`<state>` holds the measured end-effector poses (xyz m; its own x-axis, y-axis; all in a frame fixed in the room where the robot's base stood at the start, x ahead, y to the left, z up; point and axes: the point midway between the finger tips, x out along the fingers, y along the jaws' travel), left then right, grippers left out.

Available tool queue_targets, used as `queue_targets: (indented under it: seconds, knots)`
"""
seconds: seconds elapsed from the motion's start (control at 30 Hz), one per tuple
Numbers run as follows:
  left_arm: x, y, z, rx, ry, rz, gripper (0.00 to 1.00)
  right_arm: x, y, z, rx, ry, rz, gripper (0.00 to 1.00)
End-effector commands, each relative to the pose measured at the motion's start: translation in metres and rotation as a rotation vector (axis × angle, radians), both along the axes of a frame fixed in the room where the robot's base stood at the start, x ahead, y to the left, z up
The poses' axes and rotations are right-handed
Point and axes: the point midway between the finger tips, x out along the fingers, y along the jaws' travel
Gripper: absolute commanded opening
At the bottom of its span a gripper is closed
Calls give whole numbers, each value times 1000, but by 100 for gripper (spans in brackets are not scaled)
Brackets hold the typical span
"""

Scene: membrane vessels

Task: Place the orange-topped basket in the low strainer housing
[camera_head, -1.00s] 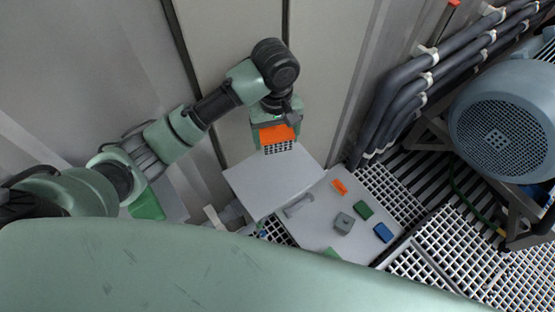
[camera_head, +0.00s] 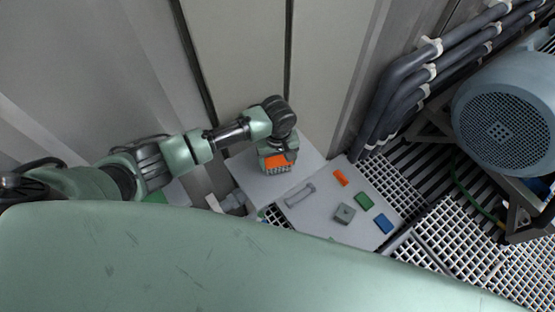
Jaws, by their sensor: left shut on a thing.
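The orange-topped basket (camera_head: 278,170) hangs below my left gripper (camera_head: 277,152). My left gripper is shut on it. The basket shows an orange top and a pale mesh side. In this view it lies over the pale grey block (camera_head: 258,184) left of centre, which may be the low strainer housing. I see no opening in that block; the arm and basket cover part of its top. I cannot tell whether the basket touches it. My right gripper is out of view.
A grey panel (camera_head: 325,226) right of the block carries a metal handle (camera_head: 299,194) and small orange (camera_head: 341,178), green (camera_head: 364,202), blue (camera_head: 383,224) and grey (camera_head: 344,213) pieces. Dark pipes (camera_head: 398,93) and a blue-grey motor (camera_head: 505,120) stand at right. A wall rises behind.

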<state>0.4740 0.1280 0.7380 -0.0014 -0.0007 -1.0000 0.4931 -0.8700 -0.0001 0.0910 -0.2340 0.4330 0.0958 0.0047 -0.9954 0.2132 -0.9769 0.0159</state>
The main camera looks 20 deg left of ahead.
Motion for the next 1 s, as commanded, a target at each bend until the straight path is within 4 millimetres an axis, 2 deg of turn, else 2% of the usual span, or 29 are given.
queue_targets:
  seconds: [0.37, 0.4, 0.47, 0.8, 0.93, 1.0]
  knots:
    - [0, 0, -4, 0, 0, 0, 27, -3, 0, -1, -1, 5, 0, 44]
    - [0, 0, -5, 1, 0, 0, 80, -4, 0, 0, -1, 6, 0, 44]
    - [0, 0, -4, 1, 0, 0, 96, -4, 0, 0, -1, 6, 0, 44]
    - [0, 0, -2, 0, -1, 0, 96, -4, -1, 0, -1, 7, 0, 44]
    - [1, 0, 10, -1, -2, 0, 96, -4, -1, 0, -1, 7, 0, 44]
    - [1, 0, 22, -2, -3, -1, 96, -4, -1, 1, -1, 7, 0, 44]
